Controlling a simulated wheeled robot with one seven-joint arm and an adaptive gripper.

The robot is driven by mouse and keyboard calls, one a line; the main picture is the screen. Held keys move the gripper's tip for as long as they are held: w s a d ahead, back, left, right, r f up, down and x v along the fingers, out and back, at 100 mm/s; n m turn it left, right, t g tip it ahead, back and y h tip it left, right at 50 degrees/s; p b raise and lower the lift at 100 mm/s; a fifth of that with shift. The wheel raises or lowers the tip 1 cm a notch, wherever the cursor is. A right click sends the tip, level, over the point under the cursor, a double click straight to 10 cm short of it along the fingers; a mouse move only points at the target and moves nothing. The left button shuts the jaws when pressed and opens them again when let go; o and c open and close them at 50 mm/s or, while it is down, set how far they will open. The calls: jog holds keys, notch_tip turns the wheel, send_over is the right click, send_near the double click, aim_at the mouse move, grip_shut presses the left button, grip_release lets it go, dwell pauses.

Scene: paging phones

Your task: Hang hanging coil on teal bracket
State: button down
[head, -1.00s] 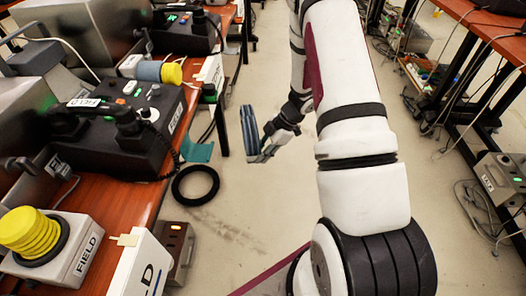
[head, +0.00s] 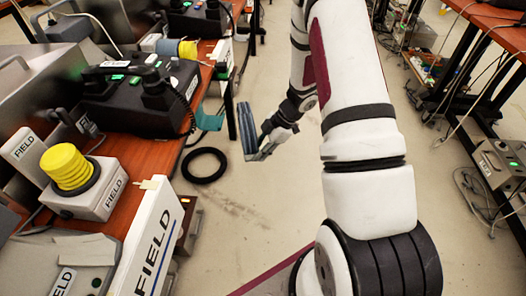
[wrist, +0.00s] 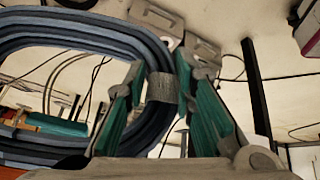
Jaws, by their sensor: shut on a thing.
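The hanging coil is a blue-grey oval loop, seen edge-on in the head view (head: 246,128) and broadside in the wrist view (wrist: 85,27). My gripper (head: 264,150) is shut on one side of it, at a grey wrapped band. The wrist view shows my teal-padded fingers (wrist: 160,85) on either side of that band. The coil hangs in the air over the aisle. The teal bracket (head: 211,115) juts from the right edge of the left bench, left of the coil and clearly apart from it. A teal piece (wrist: 55,125) shows through the loop in the wrist view; it looks like the bracket.
The left bench (head: 168,148) carries a black phone console (head: 130,100), a box with a yellow coiled top (head: 68,168) and FIELD signs. A black ring (head: 205,166) lies on the floor below the bracket. The aisle floor between the benches is mostly clear.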

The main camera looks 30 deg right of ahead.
jog(key=w+a+f+b, duration=0.2)
jog(key=w+a+b, duration=0.2)
jog(key=w+a, duration=0.3)
jog(key=a, duration=0.3)
dwell(1.7)
jog(key=shift+a+f, duration=0.1)
jog(key=shift+a, duration=0.05)
dwell(0.4)
jog(key=c, duration=1.3)
grip_release()
jog(key=shift+c, duration=0.2)
jog(key=shift+o, duration=0.3)
jog(key=shift+w, duration=0.15)
